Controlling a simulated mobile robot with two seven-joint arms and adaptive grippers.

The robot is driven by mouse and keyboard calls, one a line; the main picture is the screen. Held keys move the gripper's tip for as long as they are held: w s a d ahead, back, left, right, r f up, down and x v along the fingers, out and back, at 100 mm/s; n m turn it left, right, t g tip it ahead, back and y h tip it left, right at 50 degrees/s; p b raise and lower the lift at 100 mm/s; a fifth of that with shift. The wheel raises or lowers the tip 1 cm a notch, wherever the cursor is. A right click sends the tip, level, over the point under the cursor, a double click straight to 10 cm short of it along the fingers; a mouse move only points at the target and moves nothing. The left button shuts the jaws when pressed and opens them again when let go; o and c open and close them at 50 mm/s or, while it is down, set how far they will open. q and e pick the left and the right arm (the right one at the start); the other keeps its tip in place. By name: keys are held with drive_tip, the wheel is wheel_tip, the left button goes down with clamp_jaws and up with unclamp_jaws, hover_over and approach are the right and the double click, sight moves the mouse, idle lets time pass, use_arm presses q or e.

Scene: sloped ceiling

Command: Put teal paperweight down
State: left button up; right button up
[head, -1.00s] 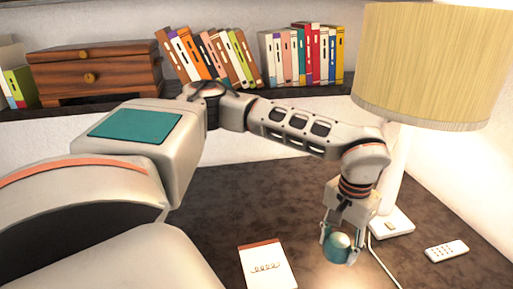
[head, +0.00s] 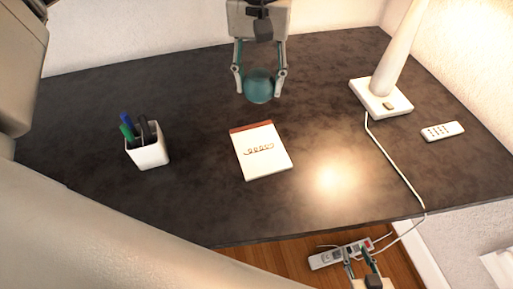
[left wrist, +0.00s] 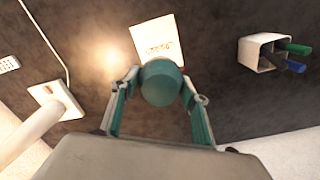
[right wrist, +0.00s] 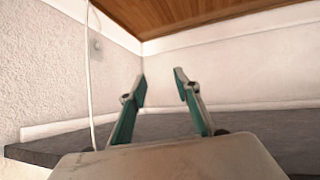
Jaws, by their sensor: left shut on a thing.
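In the left wrist view the paperweight (left wrist: 161,83) sits between both fingertips and overlaps the notepad's near edge. Any gap under it is hard to judge. My right gripper (head: 362,262) is beyond the desk's front edge, low in the head view. In the right wrist view its fingers (right wrist: 160,82) are apart with nothing between them.
A notepad (head: 262,152) lies mid-desk. A white pen cup (head: 148,152) stands at left. A lamp base (head: 381,99) and a remote (head: 442,131) are at right. A cord (head: 397,168) runs to a power strip (head: 340,254) on the floor. Desk around the notepad is clear.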

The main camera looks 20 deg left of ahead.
sight(260, 148)
use_arm(q)
drive_tip(key=shift+d+f, duration=0.15)
drive_tip(key=shift+d, duration=0.1)
wheel_tip(260, 148, down, 19)
drive_tip(key=shift+r+b, duration=0.1)
drive_tip(key=shift+b, duration=0.5)
drive_tip(key=shift+f, duration=0.25)
drive_tip(key=o, duration=1.4)
drive_tip(key=shift+s, duration=0.1)
drive_tip(key=shift+o, duration=0.2)
wheel_tip(260, 148, up, 12)
drive_tip(key=shift+r+p, duration=0.15)
drive_tip(key=shift+p, duration=0.15)
